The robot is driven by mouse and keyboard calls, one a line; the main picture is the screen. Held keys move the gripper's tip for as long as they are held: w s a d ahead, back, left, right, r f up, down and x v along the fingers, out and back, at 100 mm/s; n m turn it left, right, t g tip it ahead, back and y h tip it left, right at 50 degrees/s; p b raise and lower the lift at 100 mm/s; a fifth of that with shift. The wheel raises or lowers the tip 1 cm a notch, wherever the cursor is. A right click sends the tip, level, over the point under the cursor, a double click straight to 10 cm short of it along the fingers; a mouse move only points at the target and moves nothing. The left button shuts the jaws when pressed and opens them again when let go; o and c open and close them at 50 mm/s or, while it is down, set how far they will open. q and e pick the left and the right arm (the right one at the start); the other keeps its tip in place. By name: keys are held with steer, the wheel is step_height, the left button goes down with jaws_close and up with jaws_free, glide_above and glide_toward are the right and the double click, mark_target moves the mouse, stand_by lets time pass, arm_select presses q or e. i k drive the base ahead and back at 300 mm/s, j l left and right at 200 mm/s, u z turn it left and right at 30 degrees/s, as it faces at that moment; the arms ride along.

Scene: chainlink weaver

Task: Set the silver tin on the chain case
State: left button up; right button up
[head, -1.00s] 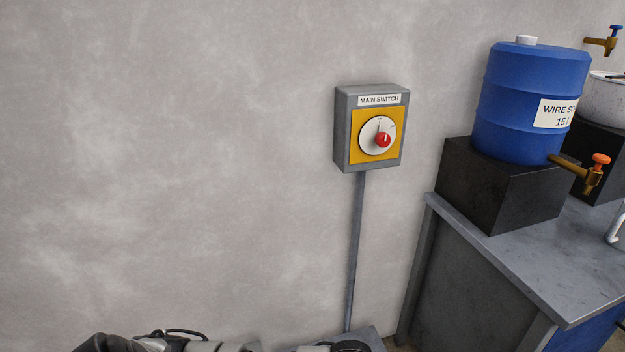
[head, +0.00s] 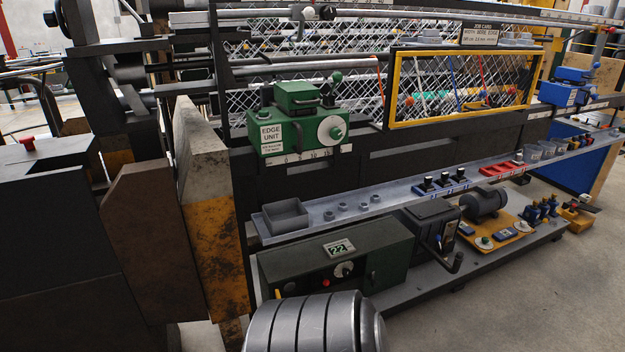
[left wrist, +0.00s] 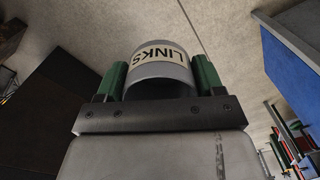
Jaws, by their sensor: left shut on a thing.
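A silver-grey round tin (left wrist: 162,72) with a cream label reading LINKS shows in the left wrist view. My left gripper (left wrist: 161,82) is shut on it, one green finger on each side. Neither the tin nor my left gripper can be made out in the head view. No thing in the head view is marked as the chain case; a dark green box (head: 385,262) with a 22 plate, a knob and a red button stands low at the machine's front, and I cannot tell if it is the case. My right gripper is not in view.
A long grey shelf (head: 405,194) crosses the machine's front, with an empty square tray (head: 287,216) at its left end. A green edge unit (head: 300,125) stands above. A black crank box (head: 435,226) and a motor (head: 483,203) stand right of the green box. Floor at lower right is clear.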

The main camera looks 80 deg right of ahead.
mark_target(385, 236)
steer(key=k+l+z, duration=0.25)
steer(key=l+z, duration=0.2)
steer(key=k+l+z, duration=0.15)
steer(key=l+z, duration=0.3)
steer(key=k+l+z, duration=0.1)
steer(key=l+z, duration=0.8)
steer(key=l, duration=0.2)
